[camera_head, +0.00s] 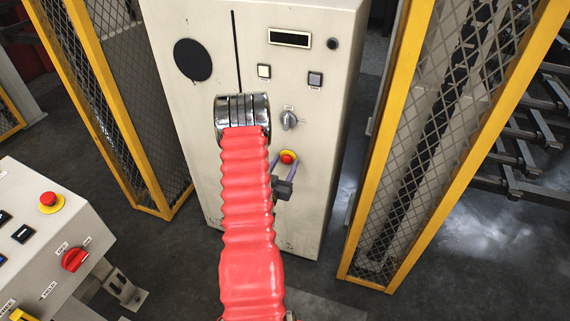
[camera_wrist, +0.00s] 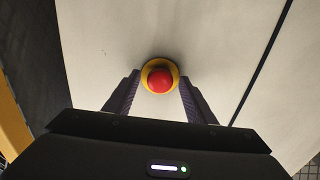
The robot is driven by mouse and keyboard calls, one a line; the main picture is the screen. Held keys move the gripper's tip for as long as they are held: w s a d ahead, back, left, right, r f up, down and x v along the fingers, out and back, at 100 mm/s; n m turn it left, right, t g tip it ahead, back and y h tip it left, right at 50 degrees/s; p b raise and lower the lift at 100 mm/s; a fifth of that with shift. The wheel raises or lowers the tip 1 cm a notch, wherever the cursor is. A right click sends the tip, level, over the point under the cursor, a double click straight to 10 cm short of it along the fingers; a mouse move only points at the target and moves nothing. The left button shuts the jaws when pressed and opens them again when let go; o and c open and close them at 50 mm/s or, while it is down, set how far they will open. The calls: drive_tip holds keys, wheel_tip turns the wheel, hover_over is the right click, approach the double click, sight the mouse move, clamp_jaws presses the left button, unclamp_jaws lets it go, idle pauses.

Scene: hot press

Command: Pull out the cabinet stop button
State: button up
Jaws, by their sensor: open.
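The cabinet stop button (camera_head: 287,158) is a red mushroom head on a yellow ring, on the front of the cream cabinet (camera_head: 330,130). In the wrist view the stop button (camera_wrist: 160,78) lies between the tips of my two fingers, one on each side. My gripper (camera_head: 285,162) is open and empty, and its fingers point at the button. In the wrist view my gripper (camera_wrist: 159,88) shows a small gap on each side of the red head. I cannot tell how far the fingertips reach past the head. My red-sleeved arm hides part of the cabinet front.
A rotary switch (camera_head: 289,120) sits above the button, with two square buttons (camera_head: 264,71) and (camera_head: 315,79) higher up. Yellow-framed mesh guards (camera_head: 400,110) stand on both sides of the cabinet. A control desk (camera_head: 60,215) with another red stop button (camera_head: 48,199) is at lower left.

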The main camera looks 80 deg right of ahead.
drive_tip(key=shift+d, duration=0.2)
clamp_jaws()
idle(0.6)
